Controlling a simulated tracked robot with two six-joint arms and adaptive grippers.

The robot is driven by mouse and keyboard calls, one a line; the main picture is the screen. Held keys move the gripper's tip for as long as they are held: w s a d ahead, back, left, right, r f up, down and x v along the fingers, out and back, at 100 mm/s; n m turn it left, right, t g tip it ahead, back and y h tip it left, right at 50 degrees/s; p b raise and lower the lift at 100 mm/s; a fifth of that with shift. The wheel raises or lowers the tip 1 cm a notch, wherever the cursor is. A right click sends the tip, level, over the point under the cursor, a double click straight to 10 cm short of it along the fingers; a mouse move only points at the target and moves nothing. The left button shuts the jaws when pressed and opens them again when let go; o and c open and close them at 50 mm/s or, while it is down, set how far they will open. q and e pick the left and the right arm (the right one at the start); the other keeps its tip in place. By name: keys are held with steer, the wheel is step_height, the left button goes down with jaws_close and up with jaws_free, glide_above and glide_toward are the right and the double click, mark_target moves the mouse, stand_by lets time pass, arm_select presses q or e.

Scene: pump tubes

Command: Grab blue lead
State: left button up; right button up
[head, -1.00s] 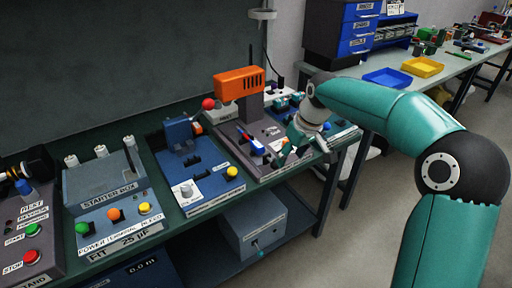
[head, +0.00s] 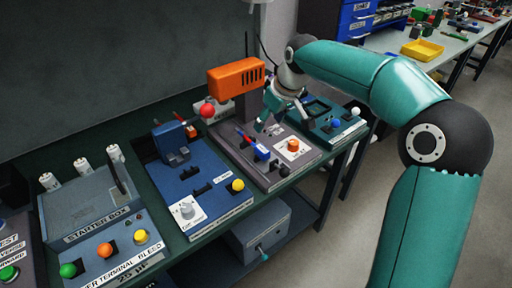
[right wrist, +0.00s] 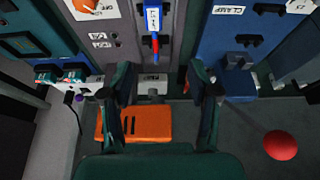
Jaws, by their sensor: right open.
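A thin blue lead with a red part (head: 243,134) lies on the grey unit under the orange head, behind a small blue block (head: 261,152). In the right wrist view the blue and red lead (right wrist: 154,42) shows upright in the picture, beyond and between my fingers, beside a white label. My right gripper (head: 280,119) is open and empty, above the grey unit and just right of the lead, apart from it. Its two fingers (right wrist: 163,86) also show in the right wrist view. My left gripper is not in view.
The orange head (head: 235,78) stands behind the lead, with a red ball (head: 207,110) at its left. A blue clamp unit (head: 190,185) is left of the grey unit. A teal unit (head: 335,122) is to the right. A starter box (head: 85,205) stands further left.

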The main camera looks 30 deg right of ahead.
glide_above(259, 146)
steer(key=s, duration=0.3)
steer(key=f, duration=0.8)
steer(key=shift+w+d+f, duration=0.1)
steer(key=shift+w+f, duration=0.1)
steer(key=shift+f, duration=0.15)
steer(key=shift+p+x, duration=0.45)
steer(key=shift+x, duration=2.3)
steer(key=shift+w+r, duration=0.1)
steer(key=shift+w, duration=0.05)
jaws_close()
